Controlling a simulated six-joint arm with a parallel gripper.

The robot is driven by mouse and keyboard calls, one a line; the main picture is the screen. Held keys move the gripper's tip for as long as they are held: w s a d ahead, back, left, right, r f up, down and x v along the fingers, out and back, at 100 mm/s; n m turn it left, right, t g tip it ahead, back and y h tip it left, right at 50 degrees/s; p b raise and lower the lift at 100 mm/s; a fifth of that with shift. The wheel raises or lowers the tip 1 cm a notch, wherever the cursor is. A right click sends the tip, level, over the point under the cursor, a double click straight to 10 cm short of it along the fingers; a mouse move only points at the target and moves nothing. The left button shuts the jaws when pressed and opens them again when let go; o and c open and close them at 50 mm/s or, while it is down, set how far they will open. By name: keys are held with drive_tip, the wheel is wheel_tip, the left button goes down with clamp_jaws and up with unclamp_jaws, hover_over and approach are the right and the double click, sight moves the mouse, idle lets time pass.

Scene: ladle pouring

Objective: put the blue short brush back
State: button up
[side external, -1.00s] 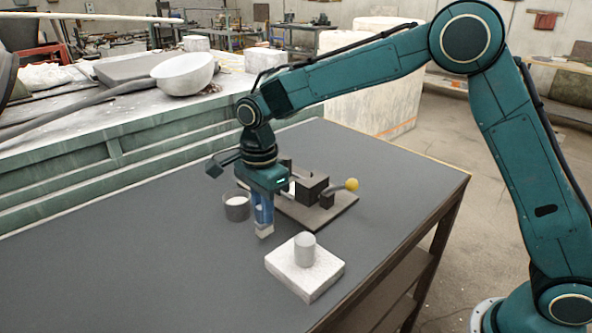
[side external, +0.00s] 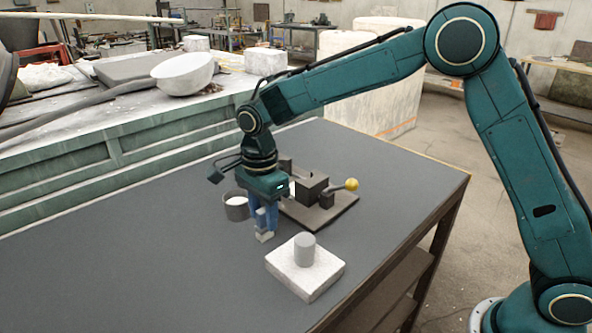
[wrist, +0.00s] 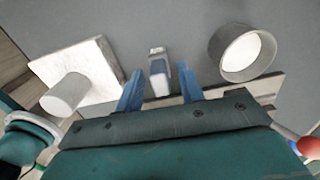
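The short brush (side external: 262,218) has a blue-grey handle and a pale block at its lower end. In the wrist view the brush (wrist: 158,75) lies between and just ahead of the two blue fingers, with a gap on each side. My gripper (side external: 264,226) points down over the brush with its fingers spread. The wrist view also shows my gripper (wrist: 159,80) open. The fingers partly hide the brush in the side view.
A cup with white contents (side external: 236,207) stands close left of my gripper. A dark plate with blocks (side external: 318,211) and a yellow-ended rod (side external: 351,184) sits behind right. A pale slab (side external: 305,280) bearing a grey cylinder (side external: 304,250) is in front.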

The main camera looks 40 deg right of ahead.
sight(264, 210)
drive_tip(key=shift+r, duration=0.1)
wheel_tip(264, 210, up, 12)
idle(0.6)
idle(0.5)
